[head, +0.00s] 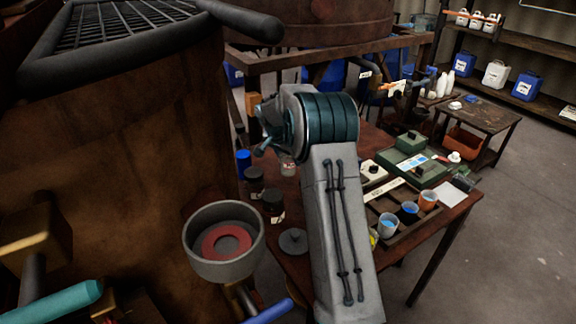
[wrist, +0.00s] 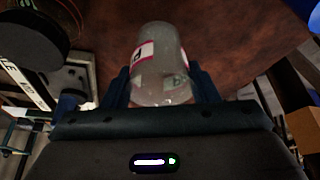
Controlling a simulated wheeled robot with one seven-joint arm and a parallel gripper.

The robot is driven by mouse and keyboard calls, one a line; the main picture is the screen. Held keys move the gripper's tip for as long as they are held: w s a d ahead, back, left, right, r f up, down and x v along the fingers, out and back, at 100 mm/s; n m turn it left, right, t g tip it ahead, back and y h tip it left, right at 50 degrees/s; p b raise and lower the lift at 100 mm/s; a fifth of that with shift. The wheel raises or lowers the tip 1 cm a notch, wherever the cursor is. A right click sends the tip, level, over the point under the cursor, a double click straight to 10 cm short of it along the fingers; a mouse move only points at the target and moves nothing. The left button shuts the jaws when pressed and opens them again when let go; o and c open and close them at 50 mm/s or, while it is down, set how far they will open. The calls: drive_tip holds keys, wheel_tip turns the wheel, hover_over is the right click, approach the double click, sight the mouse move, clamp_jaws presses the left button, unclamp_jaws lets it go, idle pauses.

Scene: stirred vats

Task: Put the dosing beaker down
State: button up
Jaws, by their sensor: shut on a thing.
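The dosing beaker (wrist: 160,60) is a translucent, greyish vessel with a red-and-white label. In the wrist view it sits between the two dark fingers of my gripper (wrist: 163,88), which is shut on it. Reddish-brown surface shows behind the beaker; I cannot tell whether its base touches anything. In the head view a small part of what looks like the beaker (head: 288,167) shows left of my arm, above the brown table (head: 438,212). My gripper itself is mostly hidden there behind the arm.
On the table, dark-lidded jars (head: 272,203) and a blue jar (head: 244,163) stand left of my arm. A tray (head: 402,236) with several cups and a green case (head: 410,166) lie right. A large rusty vat (head: 130,150) fills the left, with a grey bowl (head: 224,268).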

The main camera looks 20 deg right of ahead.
sight(288, 165)
drive_tip(key=shift+f+b, duration=0.55)
drive_tip(key=shift+f, duration=1.15)
drive_tip(key=shift+f, duration=0.25)
drive_tip(key=o, duration=1)
drive_tip(key=shift+r, duration=0.1)
drive_tip(key=shift+r, duration=0.1)
